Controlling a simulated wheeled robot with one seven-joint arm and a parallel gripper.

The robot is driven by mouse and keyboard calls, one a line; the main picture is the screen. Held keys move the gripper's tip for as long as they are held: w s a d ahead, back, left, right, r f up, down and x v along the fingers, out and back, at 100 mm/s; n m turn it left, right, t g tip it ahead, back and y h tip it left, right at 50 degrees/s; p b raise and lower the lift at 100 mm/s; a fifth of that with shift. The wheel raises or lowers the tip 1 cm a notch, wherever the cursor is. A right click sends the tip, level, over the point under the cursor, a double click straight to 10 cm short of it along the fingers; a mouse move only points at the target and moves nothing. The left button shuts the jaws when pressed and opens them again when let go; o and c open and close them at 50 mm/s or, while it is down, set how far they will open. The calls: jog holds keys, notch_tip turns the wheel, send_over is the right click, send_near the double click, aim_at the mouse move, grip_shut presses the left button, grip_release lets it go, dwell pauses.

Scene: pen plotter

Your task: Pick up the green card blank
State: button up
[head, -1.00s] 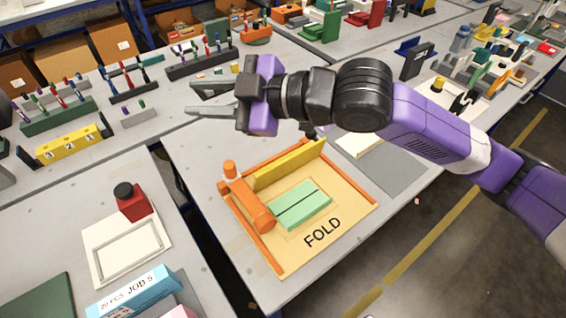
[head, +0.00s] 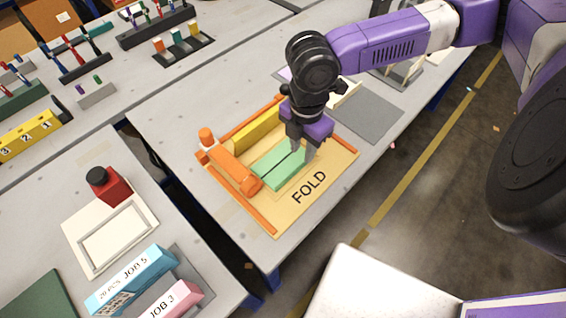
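The green card blank (head: 276,166) lies flat on the tan FOLD board (head: 328,172), with a dark line along its middle. My gripper (head: 304,152) points down at the card's right end. Its fingertips are at or just above that end; I cannot tell whether they touch it. The fingers are small and partly hidden by the purple gripper body, so their opening is unclear.
An orange roller (head: 234,170) lies along the card's left side, and a yellow bar (head: 256,128) stands behind it. A grey mat (head: 366,118) lies to the right. A red stamp (head: 109,186) and white frame (head: 112,237) are on the left table.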

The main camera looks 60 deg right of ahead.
aim_at(299, 166)
jog(key=shift+w+a+f, duration=0.1)
jog(key=shift+a+f, duration=0.05)
jog(key=shift+f, duration=1.45)
jog(key=shift+w+a+f, duration=0.1)
jog(key=shift+a+f, duration=0.05)
jog(key=shift+f, duration=1.4)
grip_shut()
